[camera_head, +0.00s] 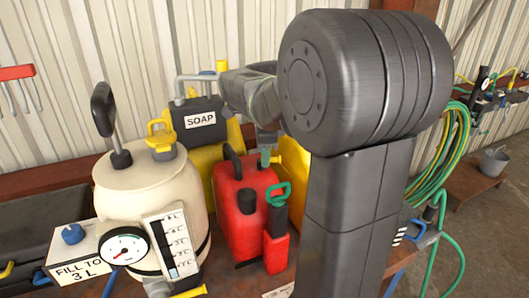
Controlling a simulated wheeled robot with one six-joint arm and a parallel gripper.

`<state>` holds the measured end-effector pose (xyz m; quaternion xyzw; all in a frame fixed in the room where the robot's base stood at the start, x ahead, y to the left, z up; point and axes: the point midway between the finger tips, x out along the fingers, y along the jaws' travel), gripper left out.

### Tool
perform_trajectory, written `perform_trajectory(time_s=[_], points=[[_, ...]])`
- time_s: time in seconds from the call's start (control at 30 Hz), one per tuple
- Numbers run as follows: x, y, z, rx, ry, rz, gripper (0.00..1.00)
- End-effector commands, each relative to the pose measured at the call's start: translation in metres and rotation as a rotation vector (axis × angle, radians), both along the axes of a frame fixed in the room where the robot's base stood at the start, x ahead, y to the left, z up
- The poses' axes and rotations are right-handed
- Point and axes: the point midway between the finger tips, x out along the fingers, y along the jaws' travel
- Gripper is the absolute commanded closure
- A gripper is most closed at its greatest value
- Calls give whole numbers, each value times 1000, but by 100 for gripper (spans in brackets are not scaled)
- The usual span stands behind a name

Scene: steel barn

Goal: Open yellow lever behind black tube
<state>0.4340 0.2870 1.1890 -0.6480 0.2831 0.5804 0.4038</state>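A yellow lever (160,135) sits on top of the cream tank (140,190), to the right of an upright black pump handle (103,110). Other yellow parts show: a vertical piece (221,65) by the grey pipe behind the soap container, and a small handle (190,291) low in front of the tank. A black tube (276,218) stands at the red can's front right. I cannot tell which yellow part the task means.
A red can (236,205) with a green handle (279,194) beside it stands close to the tank. A yellow container with a black SOAP front (200,120) is behind. A gauge (124,246) and a FILL TO 3 L box (80,255) are front left. Hoses (450,145) hang right.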

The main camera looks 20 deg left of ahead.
Motion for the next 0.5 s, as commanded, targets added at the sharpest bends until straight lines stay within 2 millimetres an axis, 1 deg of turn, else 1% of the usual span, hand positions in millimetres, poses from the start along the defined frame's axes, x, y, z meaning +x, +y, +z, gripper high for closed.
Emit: perform_trajectory(time_s=[0.13,0.37,0.4,0.47,0.5], points=[[1,1,-7,0,0,0,64],[1,1,-7,0,0,0,64],[1,1,-7,0,0,0,68],[1,1,-7,0,0,0,80],[1,1,-7,0,0,0,88]])
